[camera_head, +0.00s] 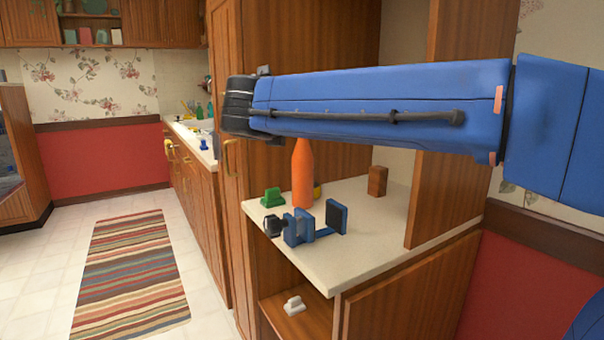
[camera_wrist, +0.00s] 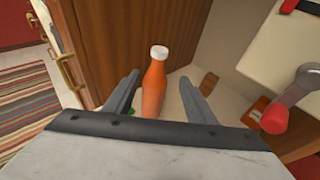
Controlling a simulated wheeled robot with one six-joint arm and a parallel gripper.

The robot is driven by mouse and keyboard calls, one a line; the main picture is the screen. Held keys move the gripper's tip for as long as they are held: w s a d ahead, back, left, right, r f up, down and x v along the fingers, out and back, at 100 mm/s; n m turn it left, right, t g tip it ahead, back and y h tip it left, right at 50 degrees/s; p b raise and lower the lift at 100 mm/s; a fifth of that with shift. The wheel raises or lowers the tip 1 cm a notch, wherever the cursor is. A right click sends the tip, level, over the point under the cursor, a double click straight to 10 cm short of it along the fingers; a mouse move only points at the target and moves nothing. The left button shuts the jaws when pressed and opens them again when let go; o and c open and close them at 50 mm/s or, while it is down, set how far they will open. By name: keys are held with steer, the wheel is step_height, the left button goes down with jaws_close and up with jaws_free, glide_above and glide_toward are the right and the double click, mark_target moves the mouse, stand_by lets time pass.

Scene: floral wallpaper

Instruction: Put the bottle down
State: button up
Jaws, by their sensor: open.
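The orange bottle (camera_head: 303,175) stands upright on the pale countertop (camera_head: 350,253) in the head view. My blue arm passes in front of its top. In the wrist view the bottle (camera_wrist: 154,88) shows its white cap, and its lower part is hidden by my gripper body. My gripper (camera_wrist: 160,77) is open, with one finger to the left of the bottle and one to the right. Gaps show between the bottle and both fingers. I cannot tell how far beyond the fingertips it stands. My gripper is not clearly visible in the head view.
On the counter, a green object (camera_head: 273,197) stands left of the bottle, a blue-and-black object (camera_head: 300,228) in front, and a brown block (camera_head: 377,181) to the right. A wooden side panel (camera_head: 433,190) bounds the counter's right. The front right counter is clear.

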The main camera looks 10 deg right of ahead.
steer(key=x, duration=1.1)
steer(key=shift+w+f, duration=0.1)
steer(key=shift+w, duration=0.1)
steer(key=shift+r+x, duration=0.15)
steer(key=shift+x, duration=1.3)
steer(key=shift+r+x, duration=0.1)
steer(key=shift+x, duration=1.3)
steer(key=shift+w+a, duration=0.15)
jaws_close()
